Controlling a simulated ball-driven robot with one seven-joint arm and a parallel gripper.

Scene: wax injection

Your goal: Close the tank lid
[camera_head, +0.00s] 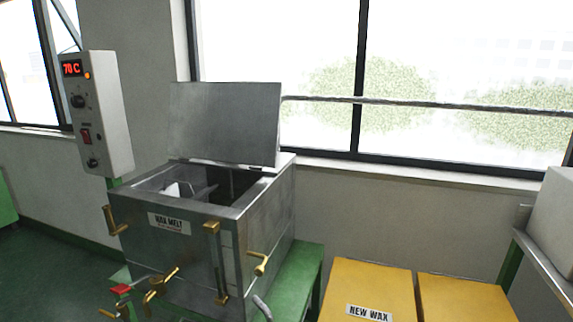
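The wax melt tank (184,258) is a grey metal box with a "WAX MELT" label, left of the middle. Its flat metal lid (225,122) stands open, upright along the tank's back edge. The tank's opening shows a dark inside with a pale lump and a grey paddle-like part in it. Brass handles and taps sit on the tank's front and right sides. My gripper is not in view.
A control box (105,112) reading "70 C" stands at the left. The tank rests on a green stand (296,280). Yellow "NEW WAX" boxes (372,287) are at the lower right. A grey block on a shelf (550,262) is at the right edge. Green floor (45,270) is clear at left.

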